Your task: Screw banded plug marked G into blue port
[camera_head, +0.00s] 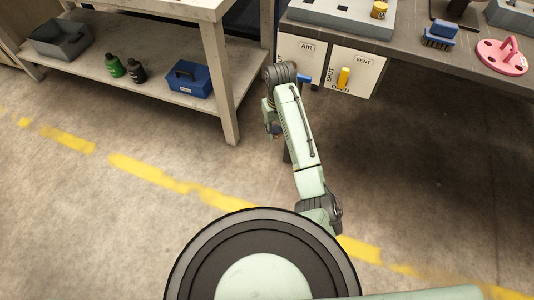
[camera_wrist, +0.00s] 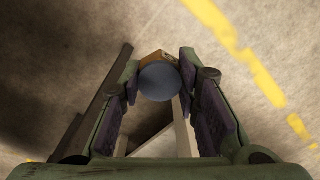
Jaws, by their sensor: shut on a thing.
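My gripper (camera_wrist: 160,72) is shut on a short round thing (camera_wrist: 159,82) with a blue-grey disc face and an orange-brown part beyond it. I see no letter on it, so I cannot tell whether it is the plug marked G. In the head view my gripper (camera_head: 274,128) hangs low in front of the bench, mostly hidden by my arm. A yellow-gold plug (camera_head: 380,9) with a small unreadable mark stands on the grey block (camera_head: 340,17) on the bench. I cannot make out a blue port.
Panels marked AIR (camera_head: 301,52), with a blue lever (camera_head: 304,79), and VENT (camera_head: 355,72), with a yellow handle (camera_head: 343,77), hang under the bench edge. A blue brush (camera_head: 439,36) and pink holder (camera_head: 503,55) are at right. A shelf (camera_head: 150,70) stands left. Floor below is open.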

